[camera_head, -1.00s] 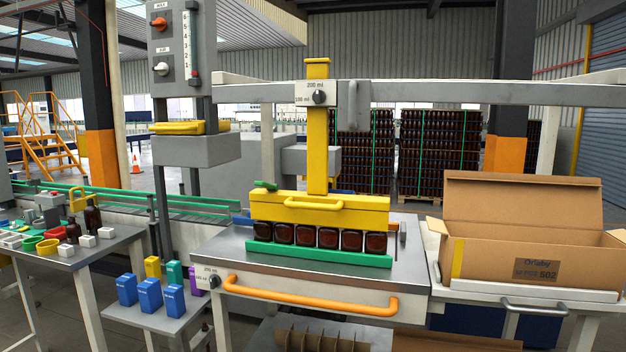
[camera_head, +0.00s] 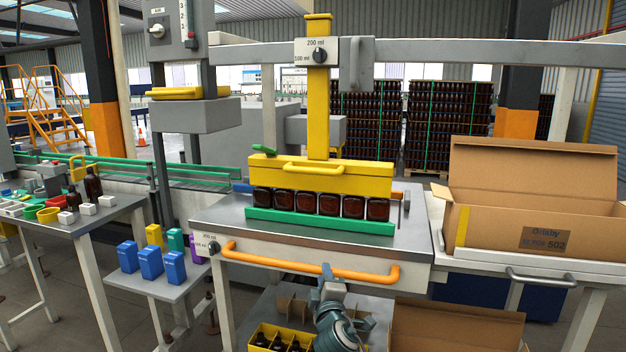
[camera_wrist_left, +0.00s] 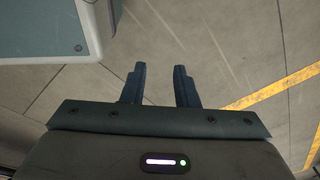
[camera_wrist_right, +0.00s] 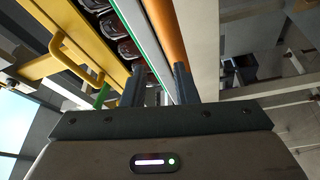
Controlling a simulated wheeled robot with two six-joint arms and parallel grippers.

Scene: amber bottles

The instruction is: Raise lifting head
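The yellow lifting head (camera_head: 350,180) hangs on a yellow column (camera_head: 318,110), with a yellow bar handle (camera_head: 315,169) on its front. Directly under it stands a row of several amber bottles (camera_head: 329,202) behind a green strip (camera_head: 320,228). My right gripper (camera_head: 333,288) is low in front of the table, below the orange bar. The right wrist view shows its fingers (camera_wrist_right: 159,85) apart and empty, with the head's handle (camera_wrist_right: 75,60) up to the left. My left gripper is outside the head view. Its fingers (camera_wrist_left: 160,85) are apart over bare floor.
An orange bar (camera_head: 310,264) runs along the table's (camera_head: 225,210) front edge. An open cardboard box (camera_head: 520,220) stands at right. Blue blocks (camera_head: 150,262) sit on a small stand at left. A yellow crate with bottles (camera_head: 258,336) is below the table.

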